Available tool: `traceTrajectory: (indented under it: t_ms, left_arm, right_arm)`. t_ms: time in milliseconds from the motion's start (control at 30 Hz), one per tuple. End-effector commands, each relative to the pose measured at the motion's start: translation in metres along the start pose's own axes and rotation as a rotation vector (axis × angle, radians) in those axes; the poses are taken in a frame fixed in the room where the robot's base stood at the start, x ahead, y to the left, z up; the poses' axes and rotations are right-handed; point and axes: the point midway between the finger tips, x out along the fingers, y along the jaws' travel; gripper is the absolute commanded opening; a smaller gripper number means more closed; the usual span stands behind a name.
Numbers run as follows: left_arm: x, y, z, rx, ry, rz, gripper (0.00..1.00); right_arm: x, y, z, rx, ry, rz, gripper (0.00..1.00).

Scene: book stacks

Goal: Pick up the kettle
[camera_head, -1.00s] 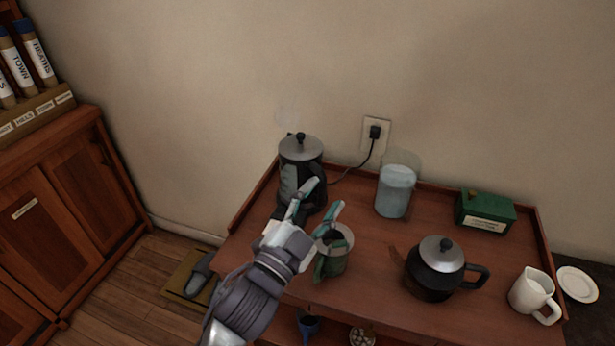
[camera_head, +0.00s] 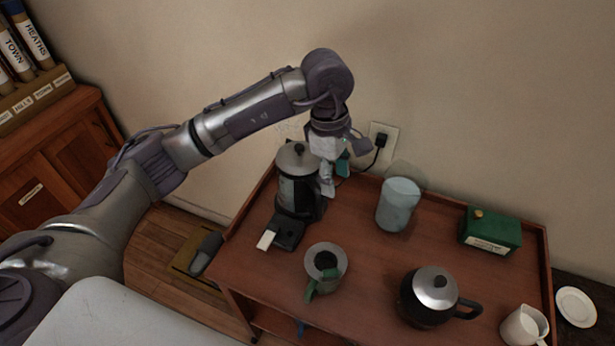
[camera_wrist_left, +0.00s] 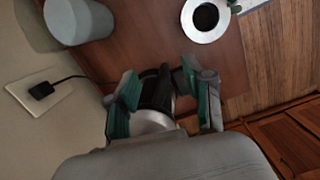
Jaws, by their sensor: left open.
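The kettle (camera_head: 297,187), dark with a grey lid, stands upright at the back left of the wooden cart, on a dark base (camera_head: 286,233) with a pale switch. Faint steam rises above it. My left gripper (camera_head: 336,180) points down at the kettle's right side, its arm arching over from the left. In the left wrist view my open fingers (camera_wrist_left: 166,98) lie on either side of the kettle's black and silver parts (camera_wrist_left: 153,105). I cannot tell whether they touch it. My right gripper is out of view.
A grey-rimmed mug with a green handle (camera_head: 324,268) stands in front. A pale blue canister (camera_head: 397,205), green box (camera_head: 490,231), black teapot (camera_head: 430,296) and white jug (camera_head: 524,327) stand right. A cord runs to the wall socket (camera_head: 380,139). The cart has raised edges.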

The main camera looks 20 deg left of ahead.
Motion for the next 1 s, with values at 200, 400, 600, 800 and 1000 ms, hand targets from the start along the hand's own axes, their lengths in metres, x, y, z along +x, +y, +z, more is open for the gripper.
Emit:
traceTrajectory:
  t_ms: [200, 400, 600, 800, 1000]
  left_arm:
    - [-0.009, 0.005, -0.037, -0.016, 0.154, -0.006, 0.52]
    - [0.029, 0.004, -0.041, -0.017, 0.15, -0.007, 0.52]
    - [0.057, 0.005, -0.045, -0.016, 0.148, -0.004, 0.52]
    - [0.072, 0.004, -0.047, -0.017, 0.148, -0.004, 0.52]
    - [0.103, 0.004, -0.051, -0.018, 0.147, -0.006, 0.52]
  right_arm:
    - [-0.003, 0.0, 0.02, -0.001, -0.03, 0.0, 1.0]
    - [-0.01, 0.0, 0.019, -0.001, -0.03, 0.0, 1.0]
    - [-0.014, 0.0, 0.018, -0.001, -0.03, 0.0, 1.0]
    - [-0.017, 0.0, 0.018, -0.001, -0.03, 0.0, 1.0]
    - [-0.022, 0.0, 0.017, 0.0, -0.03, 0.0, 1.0]
